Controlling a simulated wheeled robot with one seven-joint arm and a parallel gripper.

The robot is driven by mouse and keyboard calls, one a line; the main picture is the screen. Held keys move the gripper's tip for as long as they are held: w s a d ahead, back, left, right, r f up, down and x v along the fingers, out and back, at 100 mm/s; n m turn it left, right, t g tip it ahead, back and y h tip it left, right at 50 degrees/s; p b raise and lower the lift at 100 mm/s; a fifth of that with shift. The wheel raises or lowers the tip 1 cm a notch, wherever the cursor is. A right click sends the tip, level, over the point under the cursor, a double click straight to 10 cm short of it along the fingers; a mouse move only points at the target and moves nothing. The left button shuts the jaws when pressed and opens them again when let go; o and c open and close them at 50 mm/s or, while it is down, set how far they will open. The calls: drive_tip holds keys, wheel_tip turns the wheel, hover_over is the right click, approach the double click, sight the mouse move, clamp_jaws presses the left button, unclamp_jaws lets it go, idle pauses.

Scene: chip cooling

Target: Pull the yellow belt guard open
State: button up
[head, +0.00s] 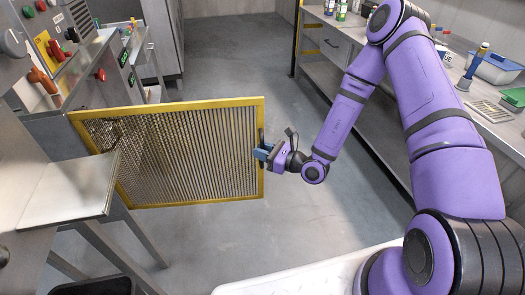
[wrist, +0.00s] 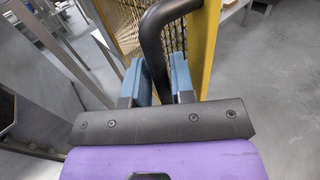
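The yellow belt guard (head: 195,104) is a mesh panel in a yellow frame. In the head view it stands swung out from the machine on the left, across the aisle. Its right edge carries a dark handle (head: 261,136). My gripper (head: 262,153) is at that edge, with its blue fingers at the handle. In the wrist view the thick black handle (wrist: 153,40) passes down between the two blue fingers (wrist: 158,78), which close on both sides of it. The yellow frame (wrist: 205,40) is just beyond. The handle's lower end is hidden between the fingers.
A metal machine with a control panel (head: 50,55) and a steel ledge (head: 75,190) is at the left. A workbench (head: 465,95) with bottles and a tub (head: 495,68) runs along the right. Grey floor (head: 235,60) is clear behind the guard.

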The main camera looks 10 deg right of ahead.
drive_tip(key=shift+o, duration=1)
drive_tip(key=v, duration=1)
drive_tip(key=shift+s+d, duration=0.25)
drive_tip(key=shift+d, duration=0.05)
drive_tip(key=s+a+r+n+g, duration=0.2)
drive_tip(key=s+r+n+g, duration=0.2)
drive_tip(key=r+n+g, duration=0.45)
drive_tip(key=s+a+r+n+g, duration=0.1)
drive_tip(key=s+r+n+g, duration=0.4)
drive_tip(key=r+n, duration=0.55)
drive_tip(key=s+d+r+n+t+h, duration=0.3)
drive_tip(key=s+d+r+h, duration=0.2)
drive_tip(key=r, duration=0.5)
drive_tip(key=s+d+r+n+t+h, duration=0.4)
drive_tip(key=s+r+h, duration=0.4)
drive_tip(key=r, duration=0.2)
drive_tip(key=shift+s+d+h, duration=0.25)
drive_tip(key=shift+d+h, duration=0.15)
drive_tip(key=shift+d, duration=0.5)
